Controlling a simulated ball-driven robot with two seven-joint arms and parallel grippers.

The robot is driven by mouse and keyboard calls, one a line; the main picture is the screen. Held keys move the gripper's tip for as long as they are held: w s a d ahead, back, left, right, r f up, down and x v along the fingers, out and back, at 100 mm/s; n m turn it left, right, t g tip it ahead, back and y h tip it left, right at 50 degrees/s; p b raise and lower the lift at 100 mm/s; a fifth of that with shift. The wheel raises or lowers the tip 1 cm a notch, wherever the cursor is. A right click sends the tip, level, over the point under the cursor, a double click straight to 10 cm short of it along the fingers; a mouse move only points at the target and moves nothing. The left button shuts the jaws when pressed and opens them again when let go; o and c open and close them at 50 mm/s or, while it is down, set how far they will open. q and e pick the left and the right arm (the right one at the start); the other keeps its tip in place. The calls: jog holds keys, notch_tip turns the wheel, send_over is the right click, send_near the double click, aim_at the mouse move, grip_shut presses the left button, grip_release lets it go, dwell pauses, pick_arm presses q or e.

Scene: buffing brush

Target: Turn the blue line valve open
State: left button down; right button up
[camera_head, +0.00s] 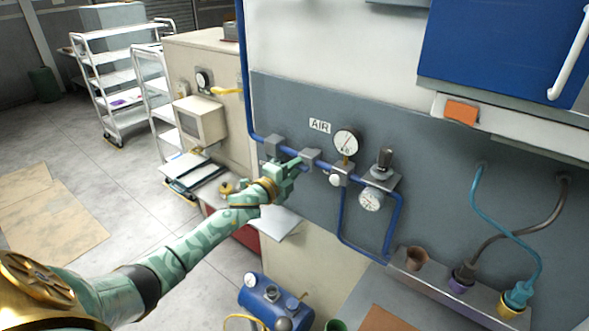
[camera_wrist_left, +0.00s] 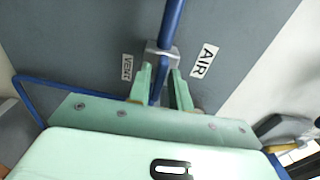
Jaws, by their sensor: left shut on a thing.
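The blue line (camera_head: 257,139) runs along the grey wall panel, through grey blocks, below the AIR label. My left gripper (camera_head: 294,164) reaches it between two grey blocks, left of the upper gauge. In the left wrist view, the two pale green fingers (camera_wrist_left: 163,78) stand on either side of a blue part of the blue line valve (camera_wrist_left: 157,92), just below a grey block (camera_wrist_left: 161,52). The gripper is shut on it. The valve handle's shape and angle are mostly hidden by the fingers. My right gripper is not in view.
The AIR label (camera_head: 320,126) and a gauge (camera_head: 346,142) are close by; a regulator with a second gauge (camera_head: 371,199) is to the right. A VENT label (camera_wrist_left: 127,67) shows in the wrist view. A blue compressor tank (camera_head: 275,304) stands below. A ledge with plugs (camera_head: 440,285) is lower right.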

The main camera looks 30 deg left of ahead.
pick_arm(q)
jog(key=c, duration=1.5)
grip_release()
jog(key=s+a+b, duration=0.1)
jog(key=s, duration=1.5)
jog(key=shift+a, duration=0.2)
jog(key=shift+s, duration=0.1)
